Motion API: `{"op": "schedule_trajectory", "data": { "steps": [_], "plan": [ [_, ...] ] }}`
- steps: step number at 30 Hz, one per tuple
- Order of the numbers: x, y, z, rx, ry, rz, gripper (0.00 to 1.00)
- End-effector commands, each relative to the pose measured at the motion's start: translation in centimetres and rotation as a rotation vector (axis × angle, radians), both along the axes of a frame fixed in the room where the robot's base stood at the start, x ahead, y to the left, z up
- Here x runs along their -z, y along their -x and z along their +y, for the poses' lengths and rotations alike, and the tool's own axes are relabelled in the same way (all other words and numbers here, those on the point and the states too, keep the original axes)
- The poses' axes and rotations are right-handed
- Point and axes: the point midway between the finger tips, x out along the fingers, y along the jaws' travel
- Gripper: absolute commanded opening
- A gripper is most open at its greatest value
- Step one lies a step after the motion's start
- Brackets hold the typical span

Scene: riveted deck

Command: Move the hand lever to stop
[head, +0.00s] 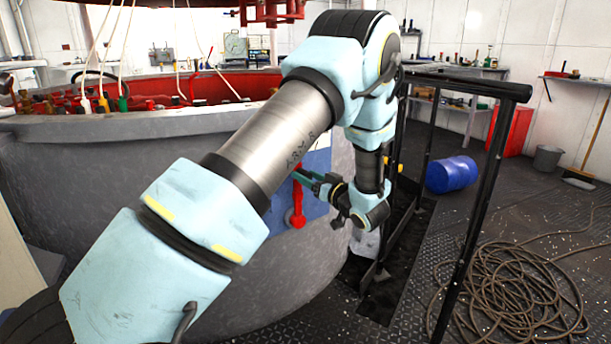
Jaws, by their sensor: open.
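The red hand lever (297,205) is on a blue panel (318,160) on the side of the large grey round tub. Its round red end hangs low, and its upper part runs up beside my arm. My gripper (303,176) is open at the lever's upper part, its fingers pointing left toward the panel. I cannot tell whether the fingers touch the lever or stand around it. My arm hides part of the panel, and no stop marking can be made out.
The grey tub (120,128) fills the left. A black railing (474,200) stands close to the right of my arm. A coil of rope (515,295) and a blue barrel (451,174) lie on the deck beyond it. A red bin (511,130) stands farther back.

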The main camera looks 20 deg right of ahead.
Motion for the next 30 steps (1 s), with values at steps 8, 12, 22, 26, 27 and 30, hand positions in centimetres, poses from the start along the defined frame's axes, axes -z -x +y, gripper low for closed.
{"op": "schedule_trajectory", "data": {
  "steps": [8, 12, 22, 26, 27, 30],
  "plan": [
    [-0.1, 5.2, -2.0, 0.005, -0.002, 0.001, 0.63],
    [-0.1, 7.3, -2.8, 0.004, 0.0, 0.0, 0.63],
    [0.0, 8.9, -3.3, 0.001, 0.0, -0.001, 0.63],
    [0.0, 8.9, -3.3, 0.001, 0.0, -0.001, 0.63],
    [0.0, 8.9, -3.3, 0.001, 0.0, -0.001, 0.63],
    [0.0, 8.9, -3.3, 0.001, 0.0, -0.001, 0.63]
  ]
}}
